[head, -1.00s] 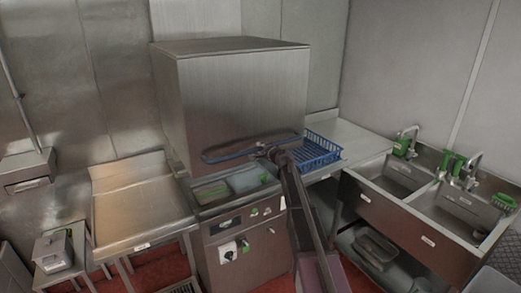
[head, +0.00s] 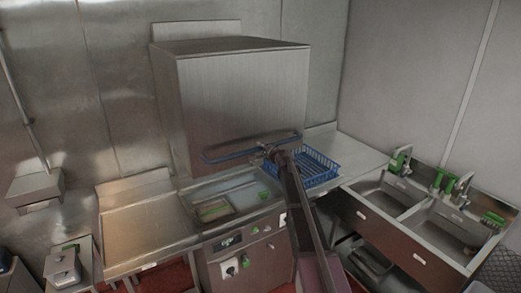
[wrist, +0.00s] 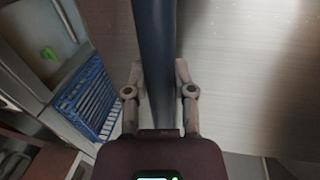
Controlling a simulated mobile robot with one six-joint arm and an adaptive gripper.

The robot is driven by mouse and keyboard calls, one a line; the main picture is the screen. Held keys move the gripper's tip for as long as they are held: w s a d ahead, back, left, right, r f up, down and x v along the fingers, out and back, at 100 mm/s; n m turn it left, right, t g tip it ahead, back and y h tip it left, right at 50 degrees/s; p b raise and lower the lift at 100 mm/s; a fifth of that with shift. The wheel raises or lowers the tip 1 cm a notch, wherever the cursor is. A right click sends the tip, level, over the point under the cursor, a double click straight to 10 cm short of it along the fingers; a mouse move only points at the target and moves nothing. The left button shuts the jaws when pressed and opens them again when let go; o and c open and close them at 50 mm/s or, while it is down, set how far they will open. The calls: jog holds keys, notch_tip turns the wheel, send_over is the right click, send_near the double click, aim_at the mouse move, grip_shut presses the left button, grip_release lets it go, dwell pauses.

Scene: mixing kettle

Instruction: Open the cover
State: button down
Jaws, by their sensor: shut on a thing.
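The cover (head: 245,100) is a large steel box-shaped hood on a machine in the middle of the head view. It stands raised above the machine's basin (head: 243,197), leaving a gap. A blue bar handle (head: 228,157) runs across the front of the cover near its lower edge. My gripper (head: 268,151) is shut on this handle, right of its middle. In the wrist view, the handle (wrist: 153,60) passes between the two fingers of my gripper (wrist: 158,80), with the steel cover (wrist: 240,70) beside it.
A blue rack (head: 317,168) stands on the counter right of the machine, close to my arm. Sinks with green-handled taps (head: 402,160) are farther right. A steel side table (head: 145,220) adjoins the machine on the left. A control panel (head: 229,241) is on the machine's front.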

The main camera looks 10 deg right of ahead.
jog(key=shift+r+p, duration=0.65)
jog(key=shift+r, duration=0.4)
jog(key=shift+c, duration=2.2)
grip_release()
jog(key=shift+f, duration=0.1)
jog(key=shift+f, duration=0.2)
notch_tip(320, 180, down, 31)
jog(key=b, duration=3.1)
jog(key=shift+r, duration=0.2)
jog(key=shift+s, duration=0.15)
jog(key=p+v, duration=0.3)
jog(key=v, duration=1.2)
jog(key=shift+s+d, duration=0.15)
jog(key=shift+s, duration=0.1)
